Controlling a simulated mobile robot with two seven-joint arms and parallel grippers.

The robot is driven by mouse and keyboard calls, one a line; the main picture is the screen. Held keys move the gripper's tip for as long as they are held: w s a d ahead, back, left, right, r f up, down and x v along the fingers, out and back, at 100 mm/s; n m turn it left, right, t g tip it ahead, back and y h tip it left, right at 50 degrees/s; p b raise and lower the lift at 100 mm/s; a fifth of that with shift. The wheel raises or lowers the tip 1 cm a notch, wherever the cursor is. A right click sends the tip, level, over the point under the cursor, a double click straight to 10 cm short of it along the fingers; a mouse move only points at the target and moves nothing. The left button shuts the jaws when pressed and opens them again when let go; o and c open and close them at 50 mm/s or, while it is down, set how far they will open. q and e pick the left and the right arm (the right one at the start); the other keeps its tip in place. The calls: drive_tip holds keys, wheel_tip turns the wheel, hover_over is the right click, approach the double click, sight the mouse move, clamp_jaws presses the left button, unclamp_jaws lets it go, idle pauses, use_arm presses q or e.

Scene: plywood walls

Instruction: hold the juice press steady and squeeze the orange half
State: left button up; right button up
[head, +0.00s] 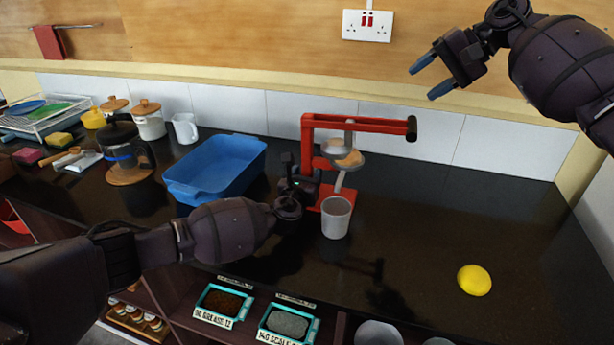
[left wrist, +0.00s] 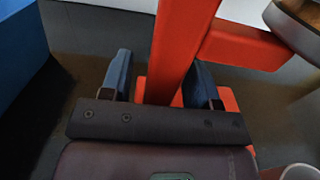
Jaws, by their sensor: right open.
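The red juice press (head: 308,150) stands on the dark counter, its lever (head: 370,124) roughly level and ending in a black knob (head: 412,128). The orange half (head: 350,158) sits in the press's grey bowl under the lever. A pale cup (head: 336,217) stands below the bowl. My left gripper (head: 303,188) is at the press's upright. In the left wrist view its blue fingers (left wrist: 162,72) are on either side of the red upright (left wrist: 183,40), with a gap at the left finger. My right gripper (head: 421,83) is open and empty, in the air above and right of the lever's knob.
A blue tub (head: 215,168) stands left of the press. A glass coffee press (head: 127,155), jars and a dish rack (head: 45,115) are farther left. A yellow fruit (head: 474,280) lies at the right. The counter between it and the press is clear.

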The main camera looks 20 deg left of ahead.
use_arm(q)
drive_tip(key=shift+s+d, duration=0.1)
drive_tip(key=s, duration=1.2)
idle(0.5)
